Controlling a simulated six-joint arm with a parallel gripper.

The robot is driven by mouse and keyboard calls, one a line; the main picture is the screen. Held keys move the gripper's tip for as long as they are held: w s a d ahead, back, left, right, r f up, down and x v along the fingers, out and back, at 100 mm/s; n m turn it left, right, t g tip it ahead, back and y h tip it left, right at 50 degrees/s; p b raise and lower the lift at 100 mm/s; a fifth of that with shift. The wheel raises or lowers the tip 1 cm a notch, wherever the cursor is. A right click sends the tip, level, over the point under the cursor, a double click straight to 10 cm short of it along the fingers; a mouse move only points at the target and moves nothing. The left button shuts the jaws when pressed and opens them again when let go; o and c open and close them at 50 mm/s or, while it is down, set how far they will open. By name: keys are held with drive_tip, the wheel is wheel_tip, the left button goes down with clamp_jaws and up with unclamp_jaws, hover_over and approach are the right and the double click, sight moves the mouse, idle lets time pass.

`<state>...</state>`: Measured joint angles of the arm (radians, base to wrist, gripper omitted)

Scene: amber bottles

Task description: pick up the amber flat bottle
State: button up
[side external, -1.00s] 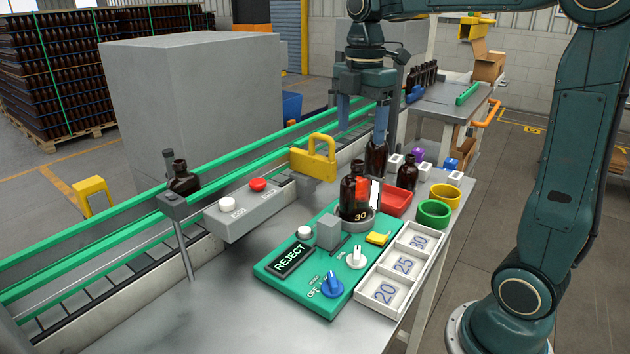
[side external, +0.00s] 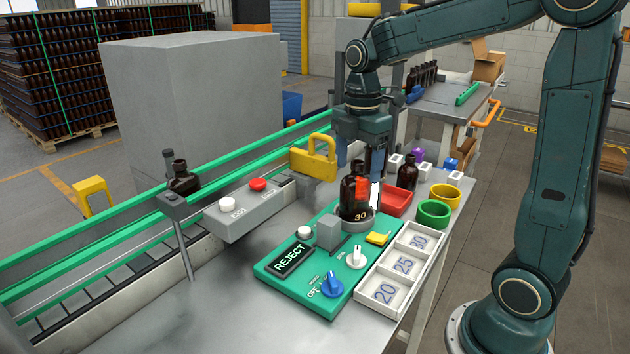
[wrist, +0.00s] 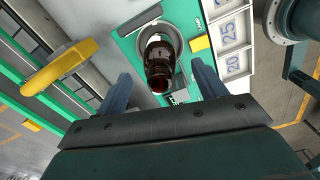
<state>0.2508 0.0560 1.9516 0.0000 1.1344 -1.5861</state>
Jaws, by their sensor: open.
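In the wrist view, the same bottle (wrist: 160,62) shows from above, mouth towards me, between my finger lines. My gripper (side external: 360,166) is open and empty, just above and behind this bottle; both blue fingers show in the wrist view (wrist: 163,82). Another squat amber bottle (side external: 183,180) is at the conveyor on the left. A smaller dark bottle (side external: 407,173) stands to the right. I cannot tell from shape which bottle is the flat one.
A yellow padlock-shaped block (side external: 314,160) stands left of my gripper. A red tray (side external: 396,203), a green ring (side external: 434,213) and a yellow ring (side external: 446,194) lie to the right. The white numbered tray (side external: 399,268) is in front. The front-left metal table is clear.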

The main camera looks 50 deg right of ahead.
sight(357, 178)
drive_tip(key=shift+f, duration=1.9)
drive_tip(key=c, duration=1.1)
